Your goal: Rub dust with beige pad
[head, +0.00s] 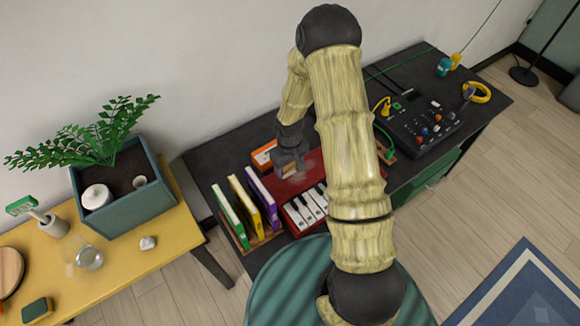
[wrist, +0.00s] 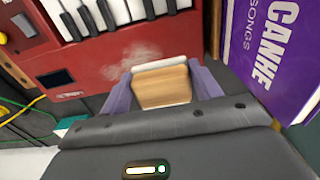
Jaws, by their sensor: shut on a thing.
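My gripper (wrist: 162,70) is shut on the beige pad (wrist: 163,87), a tan block with a whitish far edge, held between two grey-purple fingers. In the head view my gripper (head: 290,160) is over the back left part of the red toy keyboard (head: 313,163). The pad is low over the red casing; I cannot tell whether it touches. Pale dust (wrist: 128,64) smears the red surface just beyond and left of the pad in the wrist view. The pad and gripper may hide more of it.
Upright books, including a purple one (wrist: 268,50), stand close beside the gripper. An orange box (head: 263,155) is behind them. A black control panel (head: 420,122) with cables is on the right of the dark desk. A planter (head: 127,205) is on the yellow table.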

